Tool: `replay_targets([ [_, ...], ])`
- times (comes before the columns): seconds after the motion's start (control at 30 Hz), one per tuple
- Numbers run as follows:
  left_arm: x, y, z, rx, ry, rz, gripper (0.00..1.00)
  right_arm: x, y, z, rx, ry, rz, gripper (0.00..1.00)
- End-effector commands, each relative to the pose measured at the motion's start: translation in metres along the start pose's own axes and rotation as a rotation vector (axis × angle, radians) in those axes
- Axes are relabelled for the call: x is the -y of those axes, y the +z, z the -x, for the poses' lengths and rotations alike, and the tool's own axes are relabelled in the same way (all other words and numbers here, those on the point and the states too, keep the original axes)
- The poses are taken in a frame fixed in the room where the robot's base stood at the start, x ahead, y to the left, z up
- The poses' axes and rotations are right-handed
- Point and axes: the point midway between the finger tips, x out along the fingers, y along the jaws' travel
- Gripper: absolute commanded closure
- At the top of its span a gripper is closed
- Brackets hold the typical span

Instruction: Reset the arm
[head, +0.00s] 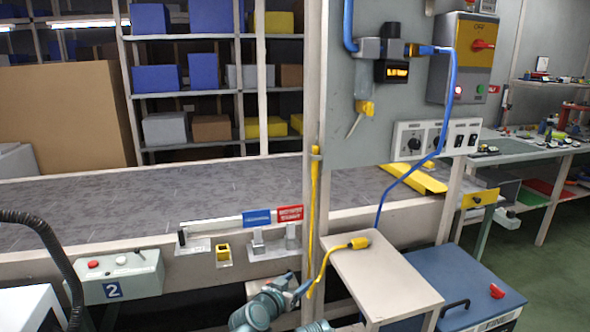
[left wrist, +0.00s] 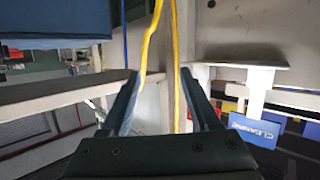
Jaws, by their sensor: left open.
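My left arm, grey-teal, comes up from the bottom of the head view. Its left gripper (head: 303,289) is beside the lower end of a yellow cord (head: 313,215) that hangs on a pale post. In the left wrist view the two dark fingers of the gripper (left wrist: 163,76) stand apart with nothing held between them. Yellow cords (left wrist: 149,42) run down beyond the fingers; whether they touch a finger I cannot tell. My right gripper is in neither view.
A small beige table (head: 375,275) with a yellow cord end on it stands right of the gripper. A blue cabinet (head: 450,280) is beyond it. The grey conveyor (head: 130,205) and its front rail, with a numbered control box (head: 117,277), run behind. Green floor is clear at the right.

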Motion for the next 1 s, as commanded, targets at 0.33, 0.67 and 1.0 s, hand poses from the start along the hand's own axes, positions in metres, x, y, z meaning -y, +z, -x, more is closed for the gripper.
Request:
replay_targets([
  [0.33,0.036,0.15,0.078,0.72,-0.042,0.172,0.38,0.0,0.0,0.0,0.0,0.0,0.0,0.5],
  [0.67,0.074,0.207,0.163,1.105,-0.287,0.329,0.38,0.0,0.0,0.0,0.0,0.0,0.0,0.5],
  [1.0,0.029,0.216,0.178,1.241,-0.29,0.239,0.38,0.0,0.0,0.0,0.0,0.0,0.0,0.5],
])
